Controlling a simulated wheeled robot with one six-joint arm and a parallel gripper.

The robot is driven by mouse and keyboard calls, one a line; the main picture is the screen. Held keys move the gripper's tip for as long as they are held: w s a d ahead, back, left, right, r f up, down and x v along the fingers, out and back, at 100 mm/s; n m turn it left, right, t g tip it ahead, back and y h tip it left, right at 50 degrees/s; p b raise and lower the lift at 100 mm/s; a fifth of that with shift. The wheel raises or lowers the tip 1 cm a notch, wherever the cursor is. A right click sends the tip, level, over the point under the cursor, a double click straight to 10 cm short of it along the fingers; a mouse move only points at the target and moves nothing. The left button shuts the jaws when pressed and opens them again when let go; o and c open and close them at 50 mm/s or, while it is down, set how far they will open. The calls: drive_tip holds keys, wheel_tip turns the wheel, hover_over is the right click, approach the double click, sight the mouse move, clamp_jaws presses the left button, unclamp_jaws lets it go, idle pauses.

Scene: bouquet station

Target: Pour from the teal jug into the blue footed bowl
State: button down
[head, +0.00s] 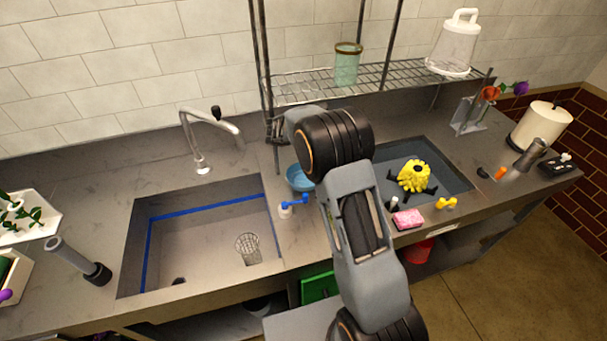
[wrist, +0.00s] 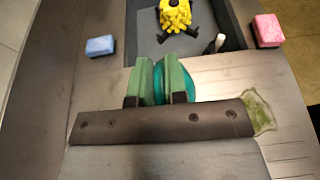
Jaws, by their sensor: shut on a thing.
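My gripper (wrist: 162,82) shows in the wrist view with its two green fingers shut on a teal rounded object, the teal jug (wrist: 187,84). Only part of the jug shows between and beside the fingers; its mouth and any contents are hidden. In the head view my arm covers the gripper and the jug. A blue bowl (head: 299,177) stands on the counter strip between the two basins in the head view, just left of my arm, which partly covers it. Its foot cannot be made out. I do not see the bowl in the wrist view.
A yellow object with black legs (head: 413,176) sits in the right basin. A pink sponge (head: 407,219) lies at its front edge. A blue-handled item (head: 291,203) is near the bowl. A blue block (wrist: 101,46) shows in the wrist view. A wire shelf (head: 390,76) hangs behind.

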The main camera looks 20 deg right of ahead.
drive_tip(key=shift+a+r, duration=0.15)
drive_tip(key=shift+a, duration=0.15)
drive_tip(key=shift+d, duration=0.2)
drive_tip(key=d+y+p, duration=0.1)
drive_tip(key=d+y, duration=0.1)
drive_tip(key=d+f+y+p, duration=0.1)
drive_tip(key=y, duration=0.1)
drive_tip(key=shift+s+d+f, duration=0.1)
drive_tip(key=shift+d, duration=0.25)
drive_tip(key=shift+f+y+p, duration=0.25)
drive_tip(key=shift+y+p, duration=0.05)
drive_tip(key=shift+y, duration=0.3)
drive_tip(key=shift+d+y+p, duration=0.3)
drive_tip(key=shift+d+p, duration=0.1)
drive_tip(key=shift+p, duration=0.15)
drive_tip(key=shift+f, duration=0.15)
drive_tip(key=shift+d+y+p, duration=0.1)
drive_tip(key=shift+y+p, duration=0.2)
drive_tip(key=shift+p, duration=0.1)
